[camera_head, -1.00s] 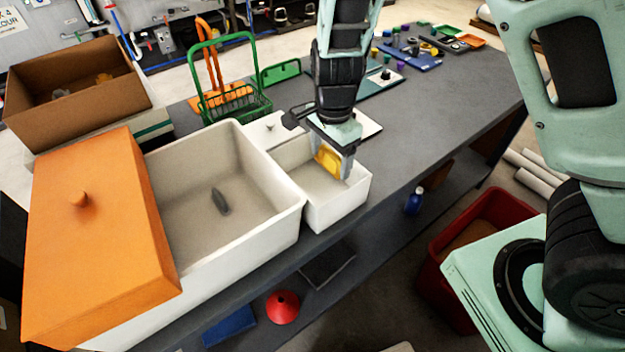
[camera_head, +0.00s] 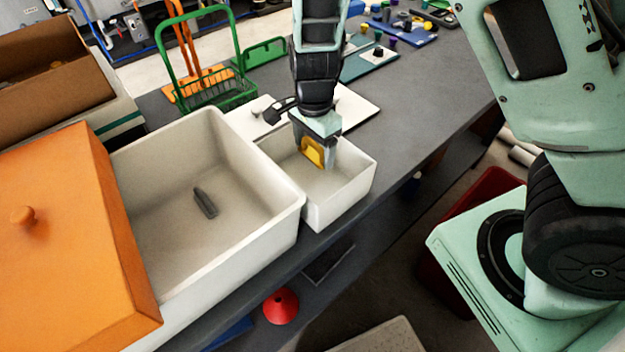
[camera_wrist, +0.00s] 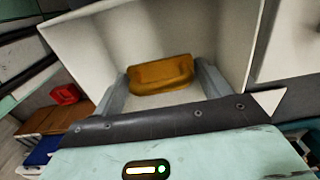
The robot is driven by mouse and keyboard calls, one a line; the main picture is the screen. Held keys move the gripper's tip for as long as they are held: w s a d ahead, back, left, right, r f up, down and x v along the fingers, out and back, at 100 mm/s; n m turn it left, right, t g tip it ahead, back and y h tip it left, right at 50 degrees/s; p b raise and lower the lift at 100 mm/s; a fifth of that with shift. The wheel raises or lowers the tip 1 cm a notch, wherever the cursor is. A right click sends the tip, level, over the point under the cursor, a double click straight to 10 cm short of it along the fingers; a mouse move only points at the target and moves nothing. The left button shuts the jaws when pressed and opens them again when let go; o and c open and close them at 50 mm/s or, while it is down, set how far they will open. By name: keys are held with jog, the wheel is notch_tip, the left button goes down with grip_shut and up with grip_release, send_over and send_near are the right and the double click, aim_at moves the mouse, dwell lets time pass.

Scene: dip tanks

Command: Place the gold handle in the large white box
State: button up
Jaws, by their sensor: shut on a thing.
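The gold handle (camera_head: 312,152) is between the fingers of my gripper (camera_head: 318,158), which is shut on it. In the wrist view the gold handle (camera_wrist: 160,74) spans between the two fingers (camera_wrist: 160,92). My gripper and the handle are inside or just above the small white box (camera_head: 341,192); I cannot tell whether the handle touches its floor. The large white box (camera_head: 252,232) stands directly left of the small one. It is partly uncovered and holds a dark grey object (camera_head: 205,203). An orange lid (camera_head: 75,240) with a knob covers its left part.
A green wire basket (camera_head: 215,85) and a white lid (camera_head: 355,106) lie behind the boxes. A brown cardboard box (camera_head: 55,85) stands at the back left. The wall between the two white boxes is a raised edge.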

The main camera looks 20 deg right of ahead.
aim_at(313, 182)
notch_tip(313, 182, down, 9)
dwell(0.5)
jog(key=shift+f, duration=0.1)
jog(key=o, duration=1.2)
jog(key=shift+c, duration=0.2)
